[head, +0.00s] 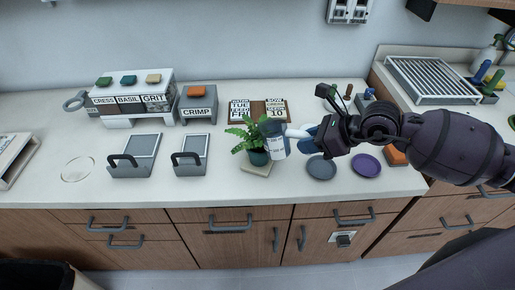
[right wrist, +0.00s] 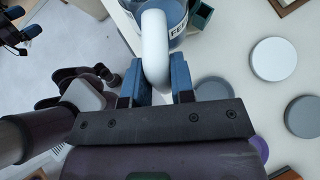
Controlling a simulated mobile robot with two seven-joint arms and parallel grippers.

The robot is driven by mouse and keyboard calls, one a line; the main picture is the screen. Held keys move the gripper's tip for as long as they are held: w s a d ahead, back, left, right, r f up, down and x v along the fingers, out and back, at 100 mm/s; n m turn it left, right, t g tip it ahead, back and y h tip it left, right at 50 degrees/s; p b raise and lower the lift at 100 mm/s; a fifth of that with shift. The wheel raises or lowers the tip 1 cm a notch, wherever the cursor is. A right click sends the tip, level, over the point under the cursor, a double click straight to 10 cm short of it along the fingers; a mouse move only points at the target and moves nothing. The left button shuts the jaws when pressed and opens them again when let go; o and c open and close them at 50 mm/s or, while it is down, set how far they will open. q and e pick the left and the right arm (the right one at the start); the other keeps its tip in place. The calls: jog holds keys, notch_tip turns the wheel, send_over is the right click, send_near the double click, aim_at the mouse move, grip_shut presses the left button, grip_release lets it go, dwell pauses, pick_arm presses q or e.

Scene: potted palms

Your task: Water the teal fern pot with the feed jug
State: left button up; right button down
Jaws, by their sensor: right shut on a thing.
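The teal fern pot (head: 258,157) stands on a small pale square base on the counter, with green fronds (head: 244,134) above it. The feed jug (head: 278,148), grey-blue with a white label, is in front of the fern's right side, leaning slightly left. My right gripper (head: 304,133) is shut on its white handle. In the right wrist view, the handle (right wrist: 155,50) is between the blue fingers (right wrist: 158,80) and part of the labelled jug (right wrist: 172,18) shows. No flowing liquid shows. My left gripper (right wrist: 22,32) appears small at the wrist view's upper left; its opening is unclear.
A sign board (head: 258,104) reading "TUE FEED" and "SOW 10" stands behind the fern. A grey disc (head: 321,168) and a purple disc (head: 367,166) lie to the right. The counter's front strip is clear.

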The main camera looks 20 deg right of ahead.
aim_at(303, 132)
notch_tip(303, 132, up, 2)
jog(key=shift+p, duration=0.55)
jog(key=shift+r+p, duration=0.65)
jog(key=shift+r, duration=0.3)
jog(key=shift+f, duration=0.1)
